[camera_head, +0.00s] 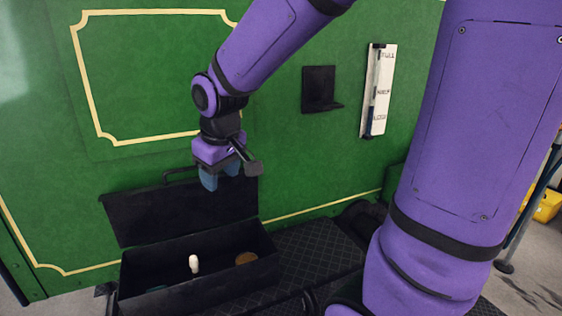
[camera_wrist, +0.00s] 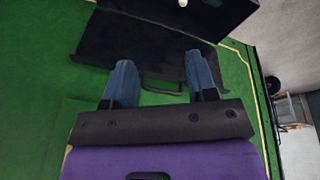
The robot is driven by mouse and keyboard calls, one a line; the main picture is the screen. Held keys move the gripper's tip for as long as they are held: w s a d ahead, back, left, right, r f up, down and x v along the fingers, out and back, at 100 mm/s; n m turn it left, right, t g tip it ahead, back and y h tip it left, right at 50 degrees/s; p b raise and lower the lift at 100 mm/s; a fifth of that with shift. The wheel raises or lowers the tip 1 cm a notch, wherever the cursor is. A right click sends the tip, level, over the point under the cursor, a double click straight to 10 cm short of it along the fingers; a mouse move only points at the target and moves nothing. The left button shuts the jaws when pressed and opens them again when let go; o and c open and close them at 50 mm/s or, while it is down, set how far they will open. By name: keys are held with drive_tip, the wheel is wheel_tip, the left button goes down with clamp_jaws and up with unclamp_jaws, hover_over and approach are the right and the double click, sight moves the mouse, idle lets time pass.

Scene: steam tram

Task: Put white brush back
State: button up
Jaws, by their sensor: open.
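My gripper (camera_head: 219,177) hangs in front of the box's raised lid (camera_head: 150,214), above and behind the white thing. Its blue fingers are apart with nothing between them; the wrist view shows the gap (camera_wrist: 159,62) with the lid and its handle beyond.
A brown round thing (camera_head: 246,259) lies in the box's right part, a bluish one (camera_head: 155,289) at left. A green panelled wall (camera_head: 150,80) stands behind. It carries a small black bracket (camera_head: 320,90) and a white level gauge (camera_head: 379,90). Black tread plate (camera_head: 310,255) lies right of the box.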

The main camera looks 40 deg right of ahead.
drive_tip(key=s+d+r+m+t, duration=0.1)
drive_tip(key=s+r, duration=0.2)
drive_tip(key=s, duration=0.5)
drive_tip(key=s+d+r+m+t, duration=0.1)
drive_tip(key=s+r, duration=0.3)
drive_tip(key=s, duration=0.4)
drive_tip(key=shift+s+r+m+y, duration=0.25)
drive_tip(key=shift+m+y, duration=0.05)
drive_tip(key=shift+c, duration=0.2)
